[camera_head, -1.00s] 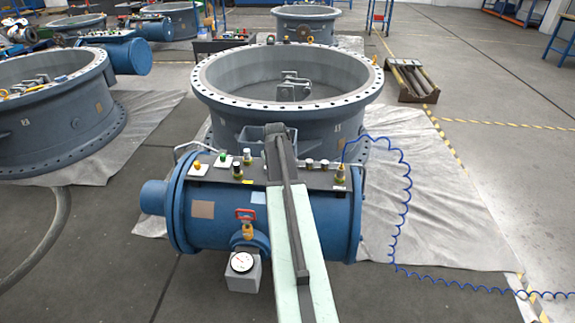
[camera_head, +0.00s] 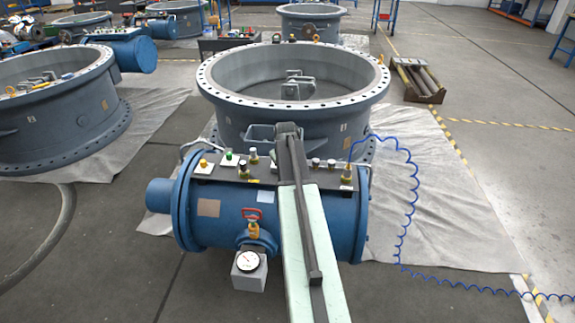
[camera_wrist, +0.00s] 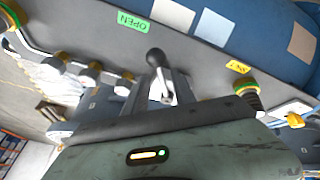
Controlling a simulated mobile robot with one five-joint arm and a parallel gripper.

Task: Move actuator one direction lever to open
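The blue actuator (camera_head: 215,218) lies in front of a large grey valve ring in the head view. A dark panel (camera_head: 216,172) with several fittings runs along its top. My gripper reaches over this panel, and my arm hides part of it. In the wrist view, a lever with a black ball knob (camera_wrist: 156,58) and silver stem stands between the grey fingers of my gripper (camera_wrist: 163,84). The fingers look apart, with gaps beside the stem. A green OPEN label (camera_wrist: 133,21) is up and left of the knob; a yellow label (camera_wrist: 238,67) is to its right.
The grey valve ring (camera_head: 230,118) stands just behind the actuator. A gauge (camera_head: 247,262) and a red-handled valve (camera_head: 252,215) are on its front. A coiled blue hose (camera_head: 402,235) runs from its right end to the floor. Brass-and-green fittings (camera_wrist: 245,88) flank the lever.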

